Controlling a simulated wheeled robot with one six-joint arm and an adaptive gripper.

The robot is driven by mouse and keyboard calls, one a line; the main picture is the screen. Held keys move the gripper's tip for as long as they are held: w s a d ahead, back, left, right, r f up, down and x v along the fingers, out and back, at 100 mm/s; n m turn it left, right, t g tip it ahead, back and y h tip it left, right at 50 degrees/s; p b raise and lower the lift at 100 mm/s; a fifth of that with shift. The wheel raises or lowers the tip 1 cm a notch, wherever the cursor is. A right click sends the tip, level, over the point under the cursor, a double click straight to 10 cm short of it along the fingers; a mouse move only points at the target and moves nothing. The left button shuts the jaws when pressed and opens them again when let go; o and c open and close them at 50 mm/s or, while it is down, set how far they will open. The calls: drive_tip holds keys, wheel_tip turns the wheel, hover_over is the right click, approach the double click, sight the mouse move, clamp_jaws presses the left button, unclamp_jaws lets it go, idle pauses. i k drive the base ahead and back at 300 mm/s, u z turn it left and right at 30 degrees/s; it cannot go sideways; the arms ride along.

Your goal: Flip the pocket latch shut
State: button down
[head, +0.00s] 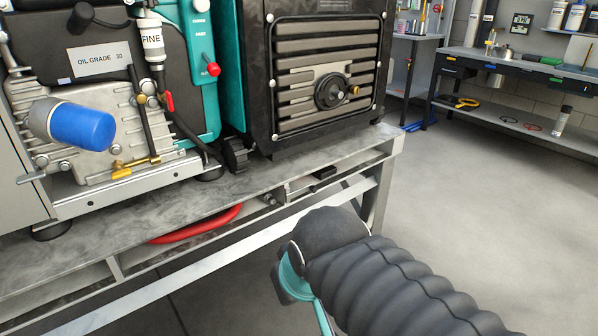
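I cannot clearly make out the pocket latch. A small recessed bracket with a dark bar (312,185) sits in the front edge of the metal bench, below the black ribbed housing; I cannot tell whether it is the latch, or whether it is open or shut. My arm, in a black ribbed sleeve, reaches in from the lower right and ends in a rounded dark joint with a teal part, in front of and below the bench edge. I cannot make out my gripper's fingers.
The bench (120,220) carries a machine with a blue cylinder (82,125) and the black ribbed housing (325,75). A red curved handle (197,224) shows under the bench edge. The floor (480,220) at right is clear. A workbench (510,65) stands behind.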

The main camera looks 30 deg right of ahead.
sight(311, 187)
drive_tip(key=u, duration=1.15)
drive_tip(key=k, duration=0.75)
drive_tip(key=z, duration=0.8)
drive_tip(key=i, duration=0.55)
